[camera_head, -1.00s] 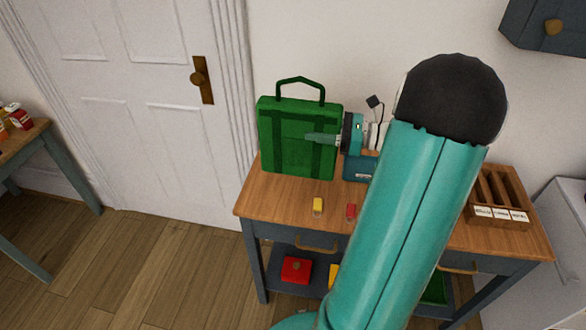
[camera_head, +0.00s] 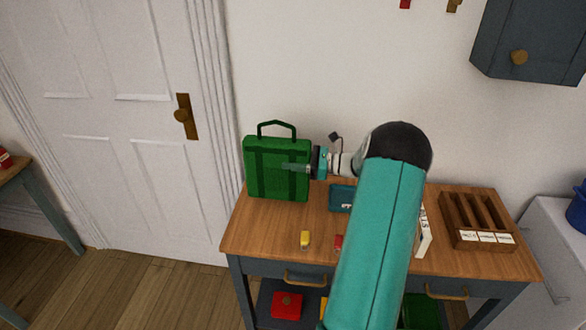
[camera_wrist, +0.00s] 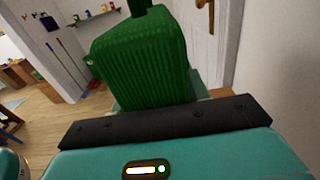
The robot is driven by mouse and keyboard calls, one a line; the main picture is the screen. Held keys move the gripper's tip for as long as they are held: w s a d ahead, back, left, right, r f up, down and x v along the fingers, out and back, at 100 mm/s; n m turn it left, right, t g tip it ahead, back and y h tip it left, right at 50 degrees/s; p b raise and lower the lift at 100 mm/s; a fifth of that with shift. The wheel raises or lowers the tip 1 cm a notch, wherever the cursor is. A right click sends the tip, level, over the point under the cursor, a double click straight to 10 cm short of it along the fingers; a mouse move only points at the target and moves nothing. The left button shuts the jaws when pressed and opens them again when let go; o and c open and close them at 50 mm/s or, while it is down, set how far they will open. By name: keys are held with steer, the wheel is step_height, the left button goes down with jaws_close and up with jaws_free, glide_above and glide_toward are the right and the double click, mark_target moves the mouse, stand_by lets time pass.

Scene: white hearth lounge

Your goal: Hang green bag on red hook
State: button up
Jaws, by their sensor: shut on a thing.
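The green bag (camera_head: 277,168) is upright at the back left of the wooden table, its loop handle standing up on top. I cannot tell whether its base touches the table.
The table (camera_head: 262,232) carries a yellow block (camera_head: 305,239), a red block (camera_head: 339,241), a teal box (camera_head: 341,197) and a wooden divided tray (camera_head: 478,222). A dark wall cabinet (camera_head: 530,45) hangs at upper right. A white door (camera_head: 120,130) stands left.

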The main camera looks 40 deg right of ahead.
steer(key=f, duration=0.3)
steer(key=shift+w+d+f, duration=0.2)
steer(key=shift+w, duration=0.1)
steer(key=shift+f, duration=0.25)
steer(key=o, duration=1.1)
steer(key=shift+c, duration=0.2)
steer(key=shift+s+d, duration=0.1)
steer(key=v, duration=1.3)
steer(key=shift+s+r, duration=0.25)
steer(key=shift+s, duration=0.05)
steer(key=shift+d, duration=0.1)
